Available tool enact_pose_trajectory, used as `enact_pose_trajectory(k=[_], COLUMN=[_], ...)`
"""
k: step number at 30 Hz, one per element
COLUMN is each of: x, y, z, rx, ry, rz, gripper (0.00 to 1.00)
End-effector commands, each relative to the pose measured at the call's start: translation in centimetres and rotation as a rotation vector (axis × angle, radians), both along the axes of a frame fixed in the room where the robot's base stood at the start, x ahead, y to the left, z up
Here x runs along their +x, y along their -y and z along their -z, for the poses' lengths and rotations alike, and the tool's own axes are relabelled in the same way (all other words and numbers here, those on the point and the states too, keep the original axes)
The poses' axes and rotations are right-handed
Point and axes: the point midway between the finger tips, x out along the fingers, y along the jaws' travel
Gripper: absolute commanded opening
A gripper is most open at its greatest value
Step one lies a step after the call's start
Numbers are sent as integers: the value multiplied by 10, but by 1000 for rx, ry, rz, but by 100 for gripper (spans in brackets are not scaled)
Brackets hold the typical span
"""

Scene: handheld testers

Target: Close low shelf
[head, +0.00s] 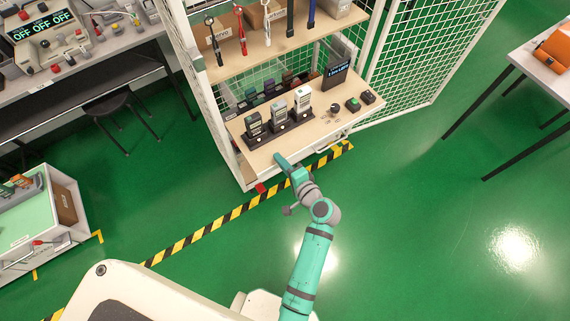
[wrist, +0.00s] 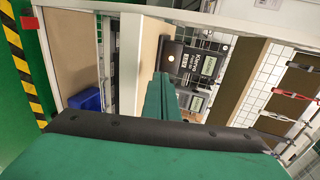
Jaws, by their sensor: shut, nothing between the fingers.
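The low shelf (head: 262,160) is a beige board in a white cabinet, with a pale front edge. It carries a dark stand of several handheld testers (head: 278,118) and small items. The shelf also shows in the wrist view (wrist: 152,42), turned on its side, with testers (wrist: 200,68) beside it. How far the shelf sticks out is hard to tell. My gripper (head: 279,160) is at the shelf's front edge, left of its middle. Its teal fingers (wrist: 163,92) are together and empty, pointing inward; I cannot tell whether they touch the shelf.
A higher shelf (head: 270,50) with boxes and hanging tools is above. An open mesh door (head: 425,60) stands at the right. Below the low shelf is a blue box (wrist: 88,101). Striped tape (head: 205,232) crosses the floor in front. Green floor at the right is clear.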

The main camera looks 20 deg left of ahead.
Motion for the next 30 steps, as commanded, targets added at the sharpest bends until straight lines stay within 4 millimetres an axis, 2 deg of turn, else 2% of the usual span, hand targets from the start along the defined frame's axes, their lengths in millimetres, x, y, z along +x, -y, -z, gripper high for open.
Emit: enact_pose_trajectory(k=[7,12,18,30], x=[26,40,48,50], y=[-37,-56,-66,-67], z=[14,13,14,14], rx=[0,-1,-2,-2], ry=[0,2,1,1], rz=[-2,-1,2,2], gripper=[0,0,0,0])
